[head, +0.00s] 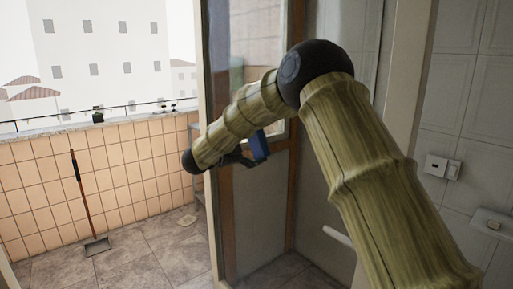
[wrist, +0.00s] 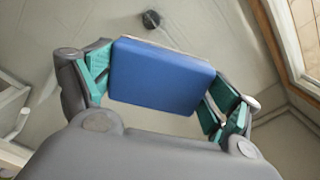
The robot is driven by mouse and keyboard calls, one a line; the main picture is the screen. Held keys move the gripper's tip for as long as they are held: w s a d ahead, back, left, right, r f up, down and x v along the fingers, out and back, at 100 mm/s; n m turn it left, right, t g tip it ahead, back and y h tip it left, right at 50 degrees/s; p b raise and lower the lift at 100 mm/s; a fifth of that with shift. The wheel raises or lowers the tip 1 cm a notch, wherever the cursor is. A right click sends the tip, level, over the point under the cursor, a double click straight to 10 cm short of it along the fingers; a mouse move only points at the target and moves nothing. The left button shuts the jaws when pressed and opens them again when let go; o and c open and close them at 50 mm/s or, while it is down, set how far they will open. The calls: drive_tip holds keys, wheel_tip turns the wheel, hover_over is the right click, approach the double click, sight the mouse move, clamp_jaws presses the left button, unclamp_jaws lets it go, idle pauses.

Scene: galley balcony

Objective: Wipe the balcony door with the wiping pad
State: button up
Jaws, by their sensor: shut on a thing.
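The balcony door (head: 255,205) stands open in the middle of the head view, with glass above, a pale lower panel and a brown frame. My arm crosses in front of it and hides part of the glass. My gripper (head: 243,157) is at the height where glass and lower panel meet. It is shut on the blue wiping pad (head: 260,146). In the wrist view the pad (wrist: 162,75) sits between the teal fingertips of my gripper (wrist: 160,88), with a thin pale layer along its far edge. I cannot tell whether the pad touches the door.
A long-handled dustpan (head: 97,245) leans on the tiled balcony wall (head: 120,170) at left. A tiled wall with a switch (head: 436,166) and a small shelf (head: 492,225) is at right. The balcony floor (head: 150,262) looks mostly clear.

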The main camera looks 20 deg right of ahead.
drive_tip(key=shift+w+a+f, duration=0.1)
drive_tip(key=shift+w+a, duration=0.1)
drive_tip(key=shift+w, duration=0.3)
drive_tip(key=shift+w+a, duration=0.2)
drive_tip(key=shift+w, duration=0.25)
drive_tip(key=v, duration=0.7)
